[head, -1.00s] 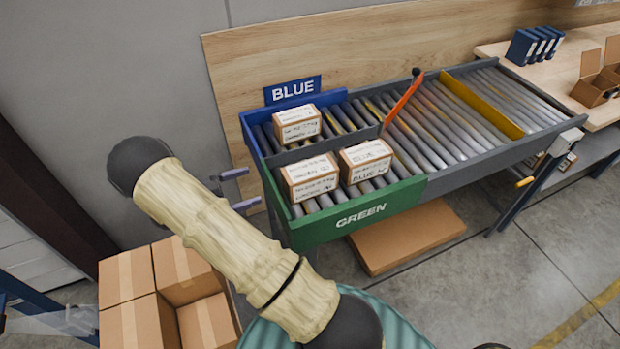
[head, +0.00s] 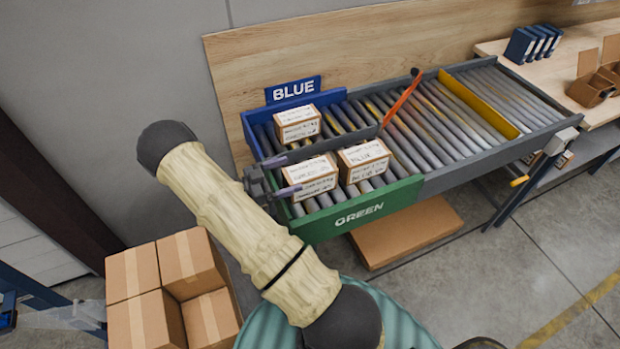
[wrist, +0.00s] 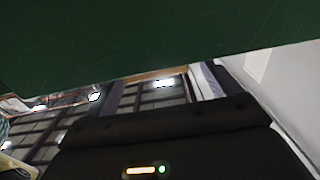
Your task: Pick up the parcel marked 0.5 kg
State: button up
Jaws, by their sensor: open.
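Three brown parcels with white labels stand on the roller conveyor. One parcel (head: 298,124) is in the lane by the BLUE sign. A left parcel (head: 311,178) and a right parcel (head: 364,160) are side by side in the lane behind the GREEN panel. The label print is too small to tell which is marked 0.5 kg. My gripper (head: 279,176) is open, its fingers pointing right at the left side of the left parcel in the green lane. I cannot tell whether they touch it. The wrist view shows no parcel.
The green panel (head: 352,217) edges the front lane; a dark divider separates the lanes. An orange bar (head: 402,97) crosses the rollers to the right. A dark green surface fills the top of the wrist view.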

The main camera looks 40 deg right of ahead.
aim_at(302, 171)
jog(key=shift+f+p+x, duration=0.2)
jog(key=shift+p+x, duration=0.45)
jog(key=shift+x, duration=0.65)
jog(key=shift+f+p+x, duration=0.25)
jog(key=shift+p+x, duration=0.4)
jog(key=shift+x, duration=0.65)
jog(key=shift+s, duration=0.1)
jog(key=c, duration=1.4)
